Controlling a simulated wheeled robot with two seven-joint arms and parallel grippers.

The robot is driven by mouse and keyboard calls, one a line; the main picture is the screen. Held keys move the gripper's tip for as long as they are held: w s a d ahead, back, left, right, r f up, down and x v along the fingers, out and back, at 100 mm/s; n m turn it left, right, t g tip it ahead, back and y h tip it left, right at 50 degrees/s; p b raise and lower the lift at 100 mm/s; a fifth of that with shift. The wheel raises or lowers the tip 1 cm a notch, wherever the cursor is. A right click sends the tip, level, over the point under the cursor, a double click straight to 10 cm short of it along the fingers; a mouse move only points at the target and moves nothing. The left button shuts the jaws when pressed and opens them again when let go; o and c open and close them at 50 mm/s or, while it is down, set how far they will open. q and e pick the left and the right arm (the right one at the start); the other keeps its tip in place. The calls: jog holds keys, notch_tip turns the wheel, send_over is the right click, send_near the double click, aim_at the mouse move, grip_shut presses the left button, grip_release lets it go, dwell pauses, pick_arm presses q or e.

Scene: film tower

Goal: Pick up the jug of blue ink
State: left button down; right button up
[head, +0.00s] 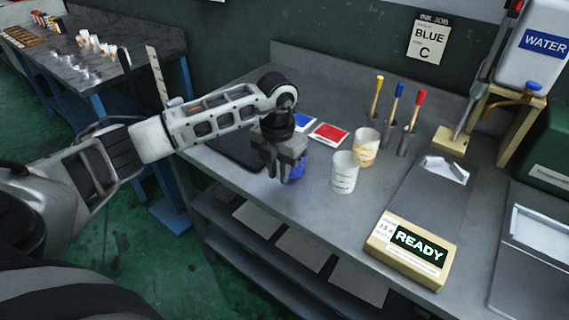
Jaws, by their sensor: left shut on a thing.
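The jug of blue ink (298,168) is mostly hidden behind my left gripper in the head view. Only part of its blue side shows, to the right of the fingers. My left gripper (286,176) points down over the grey bench and is shut on the jug. I cannot tell whether the jug touches the bench top or is raised a little. My right gripper is not in view.
A white marked cup (344,174) stands just right of the jug, with a second cup (366,146) behind it. Blue and red cards (329,134) lie behind. Farther right are stirrers in holders, a READY box (408,254) and a WATER tank (540,45).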

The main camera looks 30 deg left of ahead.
pick_arm(q)
jog(key=shift+r, duration=0.2)
jog(key=shift+r+b, duration=0.35)
jog(key=shift+r, duration=0.3)
jog(key=s+d+r+b, duration=0.2)
jog(key=s+d+r, duration=0.3)
jog(key=s+r, duration=0.6)
jog(key=shift+s+d+r, duration=0.15)
jog(key=shift+s+d, duration=0.25)
jog(key=shift+s, duration=0.4)
